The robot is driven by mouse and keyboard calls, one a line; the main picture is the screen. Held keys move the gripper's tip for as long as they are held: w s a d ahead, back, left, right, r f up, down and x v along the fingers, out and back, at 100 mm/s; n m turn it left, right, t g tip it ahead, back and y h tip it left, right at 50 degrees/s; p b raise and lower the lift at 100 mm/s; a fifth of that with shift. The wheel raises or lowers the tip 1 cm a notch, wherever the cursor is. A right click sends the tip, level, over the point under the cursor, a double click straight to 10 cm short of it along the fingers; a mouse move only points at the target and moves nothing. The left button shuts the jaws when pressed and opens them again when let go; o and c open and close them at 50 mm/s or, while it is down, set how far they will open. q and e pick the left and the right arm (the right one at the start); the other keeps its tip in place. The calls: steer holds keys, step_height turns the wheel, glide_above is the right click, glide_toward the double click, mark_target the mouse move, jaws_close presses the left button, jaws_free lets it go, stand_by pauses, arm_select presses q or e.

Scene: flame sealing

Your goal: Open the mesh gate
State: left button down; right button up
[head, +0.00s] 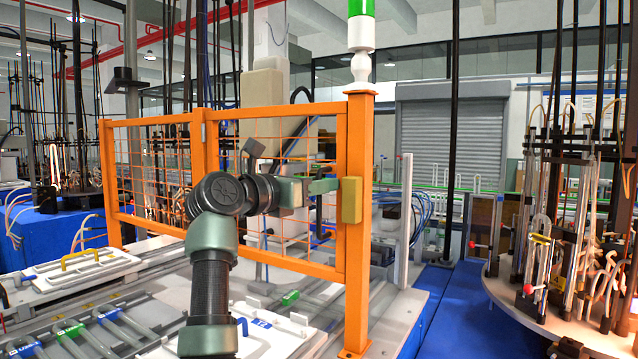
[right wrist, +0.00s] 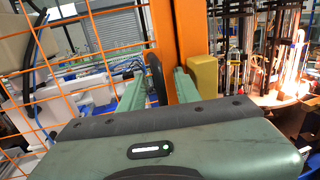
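The orange mesh gate (head: 275,257) stands shut in the head view, its right edge against the orange post (head: 357,285). Its dark upright handle (head: 319,228) is near that edge; the handle also shows in the right wrist view (right wrist: 155,75). My right gripper (head: 318,187) is at the handle's upper part. In the right wrist view its two green fingers (right wrist: 159,88) are apart, one on each side of the handle, with gaps showing. A yellow block (head: 351,200) is fixed on the post just right of the fingers. My left gripper is not in view.
A round table (head: 497,283) with glassware and clamps stands at the right. A green and white signal light (head: 361,30) tops the post.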

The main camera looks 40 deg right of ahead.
jaws_close()
stand_by(1.4)
